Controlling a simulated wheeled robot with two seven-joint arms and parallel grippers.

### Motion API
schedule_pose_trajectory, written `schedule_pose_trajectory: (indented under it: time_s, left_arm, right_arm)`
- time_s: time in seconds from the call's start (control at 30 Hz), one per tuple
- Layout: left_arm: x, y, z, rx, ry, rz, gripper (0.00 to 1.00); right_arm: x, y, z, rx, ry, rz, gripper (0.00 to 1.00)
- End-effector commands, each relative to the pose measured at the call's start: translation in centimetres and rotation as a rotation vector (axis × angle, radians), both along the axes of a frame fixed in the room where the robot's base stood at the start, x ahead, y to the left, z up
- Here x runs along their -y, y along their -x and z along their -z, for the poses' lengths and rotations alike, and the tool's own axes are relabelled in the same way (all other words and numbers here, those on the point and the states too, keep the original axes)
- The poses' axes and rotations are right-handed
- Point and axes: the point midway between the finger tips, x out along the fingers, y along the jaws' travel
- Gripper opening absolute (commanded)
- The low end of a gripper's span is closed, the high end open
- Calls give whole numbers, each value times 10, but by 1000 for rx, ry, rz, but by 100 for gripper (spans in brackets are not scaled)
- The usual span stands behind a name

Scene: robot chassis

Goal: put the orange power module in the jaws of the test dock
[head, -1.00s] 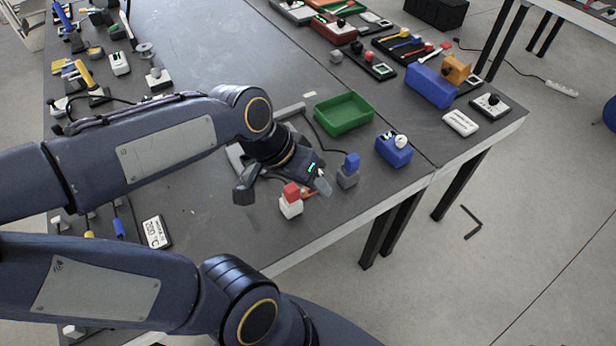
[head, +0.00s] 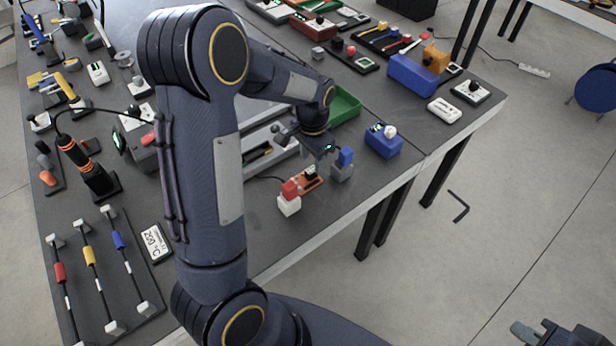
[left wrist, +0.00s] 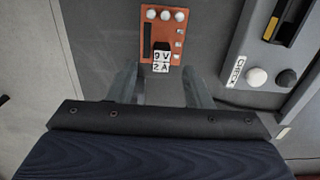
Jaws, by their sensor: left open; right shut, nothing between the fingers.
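The orange power module (head: 308,181) lies flat on the bench near its front edge. In the left wrist view the module (left wrist: 178,44) shows white round studs, a dark slot and a "9V 2A" label. My left gripper (head: 318,150) hangs above and just behind it in the head view. In the left wrist view its open fingers (left wrist: 160,78) point at the module's label end, with nothing held. A grey unit with a dark channel and a "CHECK" label, seemingly the test dock (left wrist: 248,38), lies beside the module; my arm partly hides the dock (head: 284,147) in the head view. My right gripper (head: 541,333) is shut and empty, off the bench.
A red-topped white block (head: 289,203) and a blue-topped grey block (head: 342,165) stand close on either side of the module. A blue box (head: 383,143) and a green tray (head: 346,103) lie further right and behind. Bench clutter fills the left.

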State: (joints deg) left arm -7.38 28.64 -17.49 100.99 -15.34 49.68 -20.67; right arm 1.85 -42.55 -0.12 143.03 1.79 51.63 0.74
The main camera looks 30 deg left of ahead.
Motion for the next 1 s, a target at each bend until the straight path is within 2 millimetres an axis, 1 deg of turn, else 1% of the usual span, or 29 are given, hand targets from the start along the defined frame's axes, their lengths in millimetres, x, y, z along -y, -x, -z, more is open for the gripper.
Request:
schedule_pose_trajectory:
  time_s: [0.2,0.3,0.4,0.6,0.63,0.9,0.97,1.0]
  left_arm:
    - [-3,3,32,-7,0,-1,45]
    - [-3,2,44,-4,0,-1,45]
    - [-3,2,50,-1,1,-1,45]
    - [-3,2,50,0,1,-1,45]
    - [-3,2,50,0,1,-1,44]
    - [-3,2,50,0,1,-1,9]
    - [-3,2,50,0,1,-1,1]
    - [-3,2,50,1,1,-1,0]
  right_arm:
    - [0,0,-5,0,0,0,0]
    - [0,0,-5,0,0,0,0]
    - [0,0,-5,0,0,0,0]
    - [0,0,-5,0,0,0,0]
    - [0,0,-5,0,0,0,0]
    - [0,0,-5,0,0,0,0]
    - [0,0,-5,0,0,0,0]
    - [0,0,-5,0,0,0,0]
